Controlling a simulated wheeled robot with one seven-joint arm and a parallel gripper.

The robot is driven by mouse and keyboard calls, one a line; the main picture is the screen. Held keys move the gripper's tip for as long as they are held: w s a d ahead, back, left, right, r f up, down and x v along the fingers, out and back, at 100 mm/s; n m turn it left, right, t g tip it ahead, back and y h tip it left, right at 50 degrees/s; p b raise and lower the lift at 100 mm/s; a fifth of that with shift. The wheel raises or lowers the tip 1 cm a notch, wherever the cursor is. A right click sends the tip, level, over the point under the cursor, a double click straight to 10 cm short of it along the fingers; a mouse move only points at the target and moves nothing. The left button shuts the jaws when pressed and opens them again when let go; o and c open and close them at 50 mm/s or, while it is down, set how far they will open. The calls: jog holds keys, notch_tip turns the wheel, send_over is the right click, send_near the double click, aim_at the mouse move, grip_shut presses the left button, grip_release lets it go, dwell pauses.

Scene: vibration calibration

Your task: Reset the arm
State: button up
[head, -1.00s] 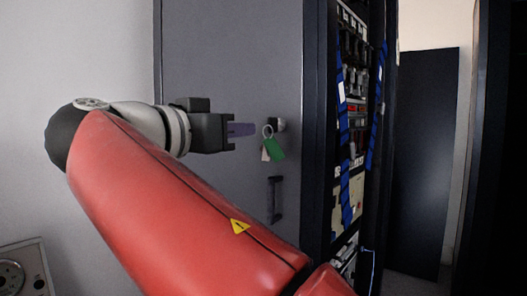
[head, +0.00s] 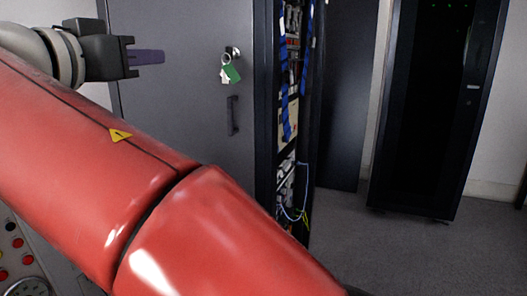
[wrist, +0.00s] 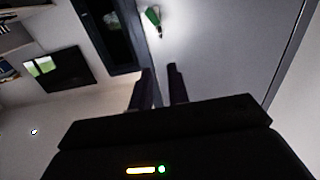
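My red arm (head: 75,130) reaches from the bottom of the head view to the upper left. My gripper (head: 147,57), dark with purplish fingers, points right in front of the grey cabinet door. In the wrist view, my gripper (wrist: 158,86) shows two fingers apart with nothing between them. A key with a green tag (head: 231,73) hangs at the lock of the door, to the right of the fingertips and apart from them. The green tag (wrist: 153,15) also shows at the top of the wrist view.
The grey cabinet door (head: 185,110) has a dark handle (head: 233,115). An open rack (head: 288,120) with blue straps and loose cables stands right of it. A black cabinet (head: 425,110) is farther right. A control panel (head: 22,262) is at lower left. Grey floor (head: 400,255) is clear at right.

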jog(key=w+d+f+n+g+y, duration=0.1)
jog(key=w+d+f+n+g, duration=0.15)
jog(key=d+f, duration=0.7)
jog(key=w+d+f+n+g+y, duration=0.1)
jog(key=w+d+f+n+g, duration=0.2)
jog(key=d+f, duration=0.65)
jog(key=s+d+f+g+y, duration=0.2)
jog(key=s+d+f, duration=0.5)
jog(key=s+f, duration=0.2)
jog(key=s+d+f+m+g+y, duration=0.1)
jog(key=s+d+f, duration=0.6)
jog(key=f, duration=0.7)
jog(key=shift+s+g+y, duration=0.9)
jog(key=shift+s+g, duration=0.25)
jog(key=shift+g, duration=0.1)
